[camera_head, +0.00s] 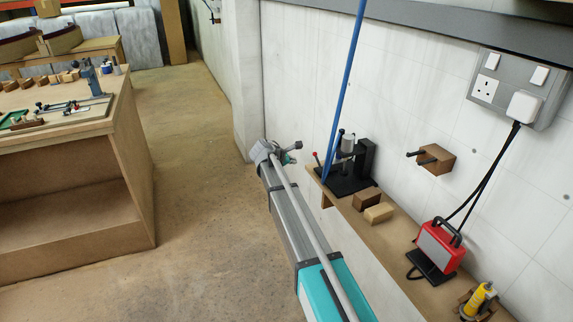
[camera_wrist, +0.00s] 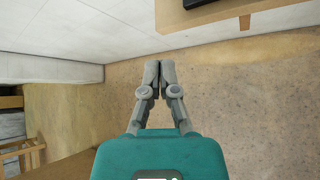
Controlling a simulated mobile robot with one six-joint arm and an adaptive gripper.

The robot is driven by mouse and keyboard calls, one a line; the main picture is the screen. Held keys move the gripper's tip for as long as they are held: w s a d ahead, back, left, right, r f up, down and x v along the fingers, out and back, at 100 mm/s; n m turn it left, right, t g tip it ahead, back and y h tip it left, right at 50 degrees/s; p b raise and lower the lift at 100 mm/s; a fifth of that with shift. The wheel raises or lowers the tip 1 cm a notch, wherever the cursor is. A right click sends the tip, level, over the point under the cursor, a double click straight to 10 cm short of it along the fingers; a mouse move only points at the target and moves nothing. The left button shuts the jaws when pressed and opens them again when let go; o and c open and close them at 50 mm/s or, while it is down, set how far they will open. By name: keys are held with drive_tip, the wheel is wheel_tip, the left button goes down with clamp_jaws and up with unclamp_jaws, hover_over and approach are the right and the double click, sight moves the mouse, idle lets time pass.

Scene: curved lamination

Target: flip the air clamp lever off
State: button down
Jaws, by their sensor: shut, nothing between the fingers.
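A black clamp device (camera_head: 365,160) with a grey cylinder stands on a black base on the narrow wall shelf. A thin lever with a red knob (camera_head: 315,155) leans up at its left side; it looks like the air clamp lever. A blue hose or rod (camera_head: 345,85) runs down in front of the device and hides part of it. My gripper (camera_head: 293,152) is left of the lever, apart from it. In the wrist view my gripper (camera_wrist: 160,72) is shut and empty, with floor behind it. A dark base edge (camera_wrist: 200,3) shows at the top there.
The wooden shelf (camera_head: 402,296) also holds two wooden blocks (camera_head: 372,205), a red box lamp (camera_head: 441,247) and a yellow bottle (camera_head: 478,299). A wooden holder (camera_head: 431,160) and a socket panel (camera_head: 520,88) are on the wall. A workbench (camera_head: 75,125) stands left; the floor between is clear.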

drive_tip(key=b+x, duration=0.3)
drive_tip(key=x, duration=0.3)
drive_tip(key=shift+w+d+f, duration=0.15)
drive_tip(key=shift+w+d, duration=0.05)
drive_tip(key=shift+s+d+r+p, duration=0.1)
drive_tip(key=shift+d+r+p, duration=0.45)
drive_tip(key=shift+d, duration=0.3)
drive_tip(key=shift+d+r+p, duration=0.4)
drive_tip(key=shift+d+r, duration=0.1)
drive_tip(key=shift+d, duration=0.3)
